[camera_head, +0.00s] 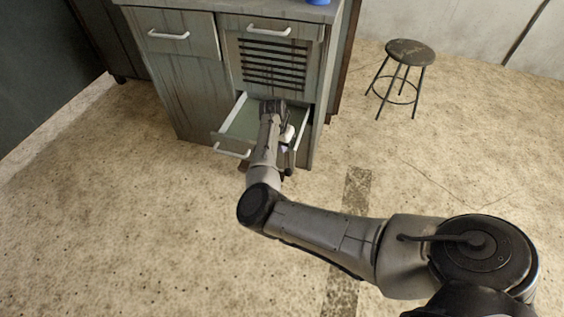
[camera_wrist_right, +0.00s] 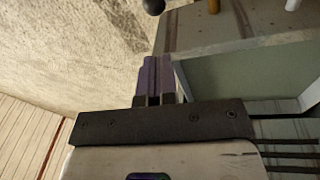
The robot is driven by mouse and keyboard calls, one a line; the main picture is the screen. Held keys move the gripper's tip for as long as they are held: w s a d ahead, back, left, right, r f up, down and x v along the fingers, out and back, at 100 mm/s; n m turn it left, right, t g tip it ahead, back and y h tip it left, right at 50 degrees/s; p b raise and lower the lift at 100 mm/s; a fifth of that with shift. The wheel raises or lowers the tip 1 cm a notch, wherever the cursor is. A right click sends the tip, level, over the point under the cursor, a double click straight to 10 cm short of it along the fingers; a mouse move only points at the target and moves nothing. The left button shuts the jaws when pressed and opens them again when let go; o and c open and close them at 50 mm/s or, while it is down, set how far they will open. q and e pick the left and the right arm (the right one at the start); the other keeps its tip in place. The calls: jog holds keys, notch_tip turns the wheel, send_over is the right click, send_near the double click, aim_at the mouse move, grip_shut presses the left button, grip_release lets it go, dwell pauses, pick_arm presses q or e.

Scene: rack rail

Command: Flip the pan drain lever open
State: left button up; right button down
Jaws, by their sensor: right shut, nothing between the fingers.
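The pan (camera_head: 236,119) is pulled out like a drawer low in the grey cabinet. A dark rounded knob (camera_head: 288,172), which looks like the end of the drain lever, sits at its front right corner; it also shows at the top of the right wrist view (camera_wrist_right: 153,5). A white fitting (camera_head: 288,133) is at the pan's right side. My right gripper (camera_head: 272,106) is over the pan's right part, with its fingertips hard to make out from the head. In the wrist view its purple fingers (camera_wrist_right: 153,76) are shut and empty, beside the pan's wall and apart from the knob.
The cabinet has a louvred panel (camera_head: 272,64) above the pan and a closed drawer (camera_head: 168,32) at upper left. A stool (camera_head: 410,52) stands off to the right. The floor in front is clear.

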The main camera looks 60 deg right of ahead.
jog(key=shift+w, duration=0.1)
dwell(0.3)
jog(key=f+b, duration=0.2)
jog(key=f, duration=0.1)
jog(key=s+f+b, duration=0.1)
jog(key=f+b, duration=0.1)
jog(key=f, duration=0.1)
jog(key=d+f+b, duration=0.1)
jog(key=f+b, duration=0.2)
jog(key=shift+s+d+f, duration=0.1)
jog(key=shift+s+f, duration=0.1)
jog(key=shift+f, duration=0.2)
